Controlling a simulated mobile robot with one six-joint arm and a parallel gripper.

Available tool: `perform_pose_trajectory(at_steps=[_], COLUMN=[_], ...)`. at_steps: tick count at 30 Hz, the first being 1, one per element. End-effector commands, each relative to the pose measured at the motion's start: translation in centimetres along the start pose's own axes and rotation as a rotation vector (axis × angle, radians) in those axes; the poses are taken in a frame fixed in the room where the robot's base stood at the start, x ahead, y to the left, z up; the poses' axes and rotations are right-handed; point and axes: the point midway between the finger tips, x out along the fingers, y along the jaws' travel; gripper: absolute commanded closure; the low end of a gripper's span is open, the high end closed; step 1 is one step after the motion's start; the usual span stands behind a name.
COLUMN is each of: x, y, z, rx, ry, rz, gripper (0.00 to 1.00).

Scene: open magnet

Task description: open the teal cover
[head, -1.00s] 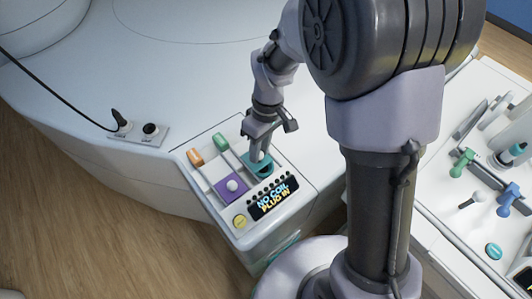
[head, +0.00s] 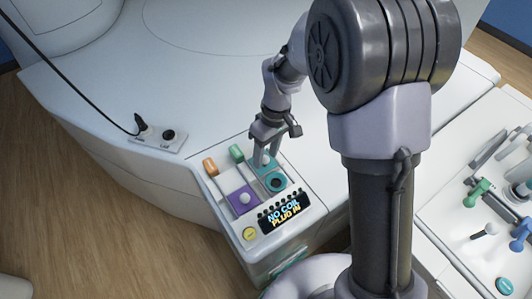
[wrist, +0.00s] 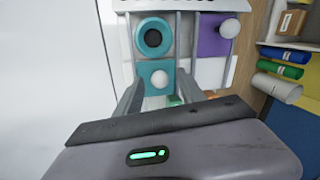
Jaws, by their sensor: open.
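The teal cover (head: 259,168) is a flat plate with a white knob (wrist: 160,79). It lies on the console beside a teal socket (head: 277,183) with a dark round hole, which is uncovered. In the wrist view the cover (wrist: 147,67) sits just below the socket (wrist: 137,37). My gripper (head: 264,160) is down at the cover. In the wrist view my gripper (wrist: 158,88) is open, with one finger on each side of the knob; whether either finger touches it I cannot tell.
A purple cover (head: 234,198) with a white knob is beside it. Orange (head: 210,166) and green (head: 236,152) handles, a yellow button (head: 250,233) and a display reading "NO COIL PLUG IN" (head: 283,211) share the console. A cart (head: 435,220) with tools stands at right.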

Motion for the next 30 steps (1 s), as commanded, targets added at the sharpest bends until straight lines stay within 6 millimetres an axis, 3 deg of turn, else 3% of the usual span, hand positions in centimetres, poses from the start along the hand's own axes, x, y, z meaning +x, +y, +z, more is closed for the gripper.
perform_pose_trajectory(at_steps=[6, 12, 17, 30], x=[-6.1, -10.6, -11.8, -11.7], y=[-0.1, 0.0, 0.0, 0.0], z=[-0.1, 0.0, 0.0, 0.0], rx=[0.0, 0.0, 0.0, 0.0], ry=[0.005, 0.003, 0.002, 0.001], rz=[0.002, 0.002, 0.001, 0.001], gripper=[0.54, 0.54, 0.54, 0.54])
